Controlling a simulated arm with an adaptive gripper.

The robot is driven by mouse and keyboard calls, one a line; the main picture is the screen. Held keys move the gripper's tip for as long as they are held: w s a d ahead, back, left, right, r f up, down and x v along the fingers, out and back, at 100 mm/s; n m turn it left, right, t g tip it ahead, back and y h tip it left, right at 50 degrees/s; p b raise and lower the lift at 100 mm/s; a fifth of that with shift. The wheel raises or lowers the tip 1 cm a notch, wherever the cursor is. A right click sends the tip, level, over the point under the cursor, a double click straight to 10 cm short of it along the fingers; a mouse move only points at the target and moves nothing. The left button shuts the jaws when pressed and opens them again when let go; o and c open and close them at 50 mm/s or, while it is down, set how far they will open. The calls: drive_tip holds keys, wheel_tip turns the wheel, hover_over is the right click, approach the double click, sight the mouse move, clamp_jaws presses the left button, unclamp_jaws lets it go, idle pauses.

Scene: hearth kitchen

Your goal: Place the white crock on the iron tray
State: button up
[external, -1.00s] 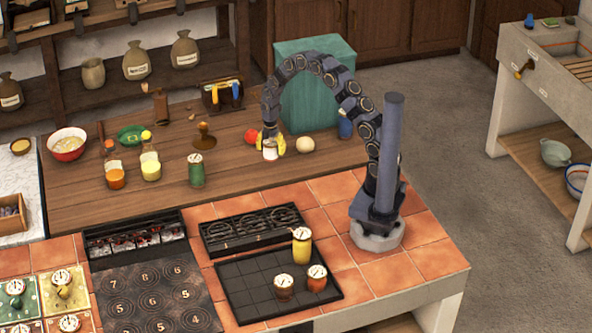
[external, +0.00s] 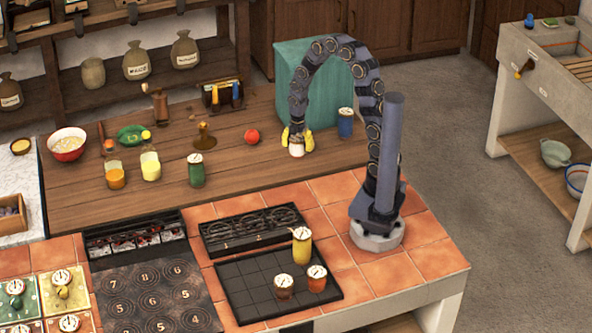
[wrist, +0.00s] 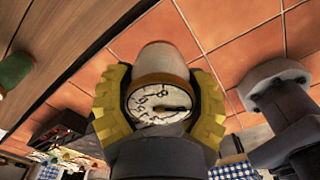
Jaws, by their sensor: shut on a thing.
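The white crock (external: 296,150) is between the yellow fingers of my gripper (external: 297,141), over the wooden counter near the teal box. In the wrist view the crock (wrist: 168,57) has an orange-brown band and a round dial face, with a finger of my gripper (wrist: 160,106) pressed on each side. My gripper is shut on it. How high it hangs is hard to tell. The iron tray (external: 243,281), dark and gridded, lies on the orange tiles nearer the camera. A yellow crock (external: 302,247), a brown crock (external: 284,287) and an orange crock (external: 317,279) stand on it.
A black grate (external: 245,237) lies behind the tray. A numbered dark plate (external: 150,290) is to its left. A blue crock (external: 345,123), red tomato (external: 252,136) and green crock (external: 196,170) stand on the counter. The tray's left part is bare.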

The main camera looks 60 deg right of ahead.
drive_tip(key=a+n, duration=0.9)
drive_tip(key=a, duration=1.4)
drive_tip(key=s+a+n, duration=0.8)
drive_tip(key=s+a, duration=0.8)
drive_tip(key=a, duration=0.1)
hover_over(251, 305)
wheel_tip(251, 305, down, 9)
drive_tip(key=shift+d+f, duration=0.1)
drive_tip(key=shift+w+f, duration=0.1)
drive_tip(key=shift+f, duration=1.5)
